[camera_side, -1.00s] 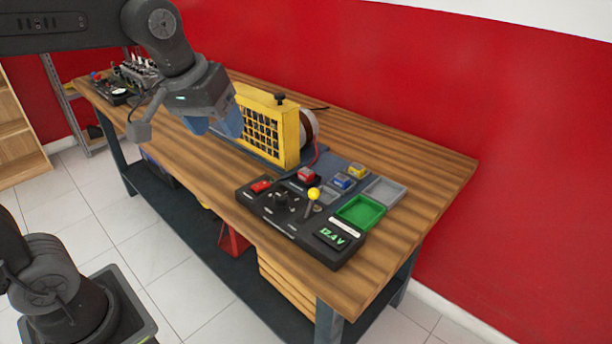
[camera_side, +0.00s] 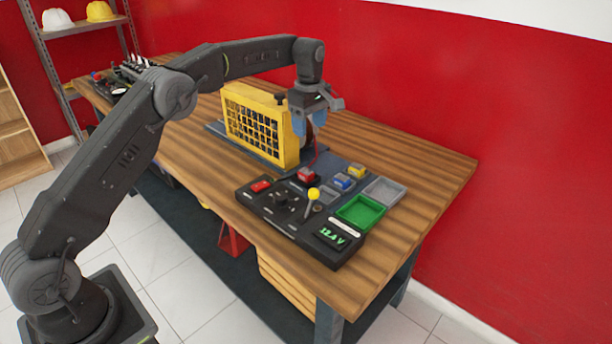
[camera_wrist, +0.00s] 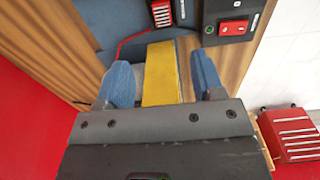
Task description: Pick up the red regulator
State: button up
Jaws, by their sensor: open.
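The red regulator (camera_side: 306,174) is a small red block in a dark slot behind the black control panel, at the left end of a row of small blocks. A red block with pale stripes at the top edge of the wrist view (camera_wrist: 161,12) appears to be it, partly cut off. My gripper (camera_side: 307,125) points down beside the right end of the yellow generator housing, above and behind the regulator and apart from it. In the wrist view its blue fingers (camera_wrist: 161,62) are spread, with no regulator between them; yellow housing shows there.
The yellow generator housing (camera_side: 258,125) stands close to my gripper. The black panel (camera_side: 290,225) carries a yellow-knobbed lever (camera_side: 313,194). Blue (camera_side: 342,182) and yellow (camera_side: 357,172) blocks sit right of the regulator, near green (camera_side: 360,212) and grey (camera_side: 384,191) trays. The table's right end is clear.

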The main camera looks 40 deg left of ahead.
send_over(308, 171)
notch_tip(308, 171, down, 9)
jog(key=shift+d+f, duration=0.1)
jog(key=shift+d, duration=0.05)
jog(key=shift+s+f, duration=0.1)
jog(key=shift+f, duration=2.45)
jog(key=shift+c, duration=0.4)
jog(key=c, duration=0.9)
jog(key=shift+r, duration=0.1)
jog(key=shift+c, duration=0.2)
